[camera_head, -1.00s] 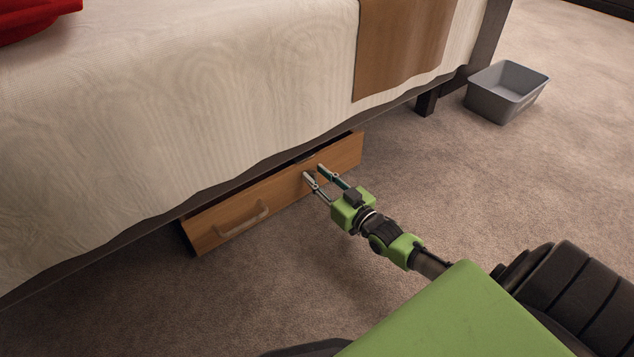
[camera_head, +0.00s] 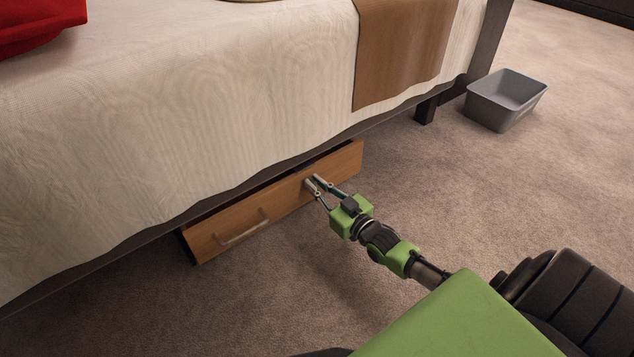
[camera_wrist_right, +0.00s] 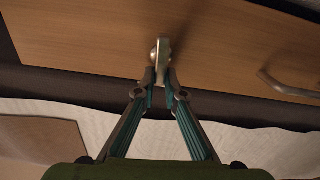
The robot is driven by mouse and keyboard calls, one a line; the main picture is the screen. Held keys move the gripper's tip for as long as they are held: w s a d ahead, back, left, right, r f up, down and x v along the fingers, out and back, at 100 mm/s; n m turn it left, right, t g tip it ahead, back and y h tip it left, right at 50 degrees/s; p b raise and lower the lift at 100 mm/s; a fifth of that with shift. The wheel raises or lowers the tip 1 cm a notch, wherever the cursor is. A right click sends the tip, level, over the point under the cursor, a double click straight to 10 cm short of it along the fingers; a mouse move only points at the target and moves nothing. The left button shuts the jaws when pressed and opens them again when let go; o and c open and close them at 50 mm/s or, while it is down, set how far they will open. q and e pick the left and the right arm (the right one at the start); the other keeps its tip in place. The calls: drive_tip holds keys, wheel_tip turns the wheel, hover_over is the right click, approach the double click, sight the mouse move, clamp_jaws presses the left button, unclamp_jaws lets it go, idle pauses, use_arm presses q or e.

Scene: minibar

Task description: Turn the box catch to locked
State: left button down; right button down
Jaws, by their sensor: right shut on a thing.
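The box (camera_head: 275,205) is a wooden under-bed drawer with a pale bar handle (camera_head: 243,231) on its front. In the right wrist view, the catch (camera_wrist_right: 162,57) is a small metal lever on the wooden front (camera_wrist_right: 90,30). My right gripper (camera_head: 312,182) reaches the front right of the handle. In the wrist view its fingertips (camera_wrist_right: 160,80) are closed together on the catch, one on each side. The fingers hide part of the catch. In the head view the catch is too small and covered to make out. My left gripper does not show.
The bed with its pale cover (camera_head: 220,90) overhangs the box closely. A grey bin (camera_head: 505,100) stands on the carpet at the upper right. The carpet in front of the box is clear. A red thing (camera_head: 40,25) lies on the bed.

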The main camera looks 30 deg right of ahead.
drive_tip(key=n+p, duration=0.1)
drive_tip(key=a+n+p, duration=0.1)
drive_tip(key=n+p, duration=0.1)
drive_tip(key=shift+r, duration=0.1)
drive_tip(key=shift+a+n+p, duration=0.1)
drive_tip(key=shift+n+p, duration=0.5)
drive_tip(key=shift+n, duration=0.4)
drive_tip(key=n, duration=0.1)
drive_tip(key=f+n+p, duration=0.1)
drive_tip(key=shift+a+n, duration=0.25)
drive_tip(key=shift+n, duration=0.15)
drive_tip(key=n, duration=0.2)
drive_tip(key=shift+a+f+n, duration=0.2)
drive_tip(key=shift+n, duration=0.1)
drive_tip(key=shift+s+a+f+n, duration=0.1)
drive_tip(key=shift+f+n, duration=0.15)
drive_tip(key=shift+n, duration=0.65)
drive_tip(key=shift+a+f+n, duration=0.1)
drive_tip(key=shift+f+n, duration=0.15)
drive_tip(key=shift+n, duration=0.9)
drive_tip(key=shift+f+n, duration=0.25)
drive_tip(key=shift+n, duration=0.9)
drive_tip(key=shift+b, duration=0.3)
drive_tip(key=c, duration=2.1)
unclamp_jaws()
